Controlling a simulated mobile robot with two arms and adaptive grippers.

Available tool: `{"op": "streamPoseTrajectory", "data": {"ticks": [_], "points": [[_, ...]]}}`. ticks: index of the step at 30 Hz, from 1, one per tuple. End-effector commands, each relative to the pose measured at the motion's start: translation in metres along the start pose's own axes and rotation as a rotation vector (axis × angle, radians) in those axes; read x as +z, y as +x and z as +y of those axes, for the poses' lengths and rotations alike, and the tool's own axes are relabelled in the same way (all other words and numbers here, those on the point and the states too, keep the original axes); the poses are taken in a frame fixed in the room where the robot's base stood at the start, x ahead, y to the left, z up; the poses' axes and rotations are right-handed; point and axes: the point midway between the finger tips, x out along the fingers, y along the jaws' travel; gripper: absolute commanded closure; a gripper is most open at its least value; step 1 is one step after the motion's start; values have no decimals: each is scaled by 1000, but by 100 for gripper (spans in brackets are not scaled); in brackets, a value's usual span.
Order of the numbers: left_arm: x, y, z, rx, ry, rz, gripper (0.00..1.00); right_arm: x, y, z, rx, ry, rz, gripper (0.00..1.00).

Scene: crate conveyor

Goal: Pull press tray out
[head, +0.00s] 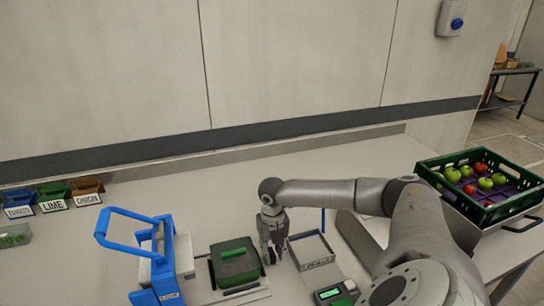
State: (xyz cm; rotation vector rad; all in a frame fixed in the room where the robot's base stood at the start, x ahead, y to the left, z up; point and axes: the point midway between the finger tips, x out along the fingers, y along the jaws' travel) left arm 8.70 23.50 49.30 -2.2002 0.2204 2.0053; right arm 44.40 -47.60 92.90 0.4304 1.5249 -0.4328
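A blue press (163,262) with a raised looped lever stands at the lower left, with a pale body behind its frame. I cannot clearly make out its tray. To its right, a dark green container (235,262) sits on a grey base. My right gripper (273,254) points down between this green container and a small pale labelled tray (312,249). It is close to the green container's right side; whether it touches is unclear. Its fingers are too small to tell whether they are open or shut. My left gripper is out of view.
Bins labelled tomato (18,203), lime (54,197) and onion (87,191) stand at the left. A scale-like device (336,294) sits at the front. A green crate (470,212) of apples is at the right. The rear counter is clear.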

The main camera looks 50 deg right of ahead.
Motion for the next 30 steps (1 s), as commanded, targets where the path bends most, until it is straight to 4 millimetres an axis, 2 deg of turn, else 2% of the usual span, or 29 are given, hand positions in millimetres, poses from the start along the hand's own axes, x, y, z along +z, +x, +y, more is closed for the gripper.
{"op": "streamPoseTrajectory", "data": {"ticks": [4,7,15,21,25,30], "points": [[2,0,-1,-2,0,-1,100,0,-4,0,-1,0,1,75],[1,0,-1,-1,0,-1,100,0,-16,0,0,1,-1,75],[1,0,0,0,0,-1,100,1,-73,0,1,0,-4,75],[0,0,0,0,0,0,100,1,-106,0,1,0,-2,75],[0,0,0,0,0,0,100,0,-117,-1,0,0,0,75],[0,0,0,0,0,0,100,0,-120,-1,1,1,0,75]]}}
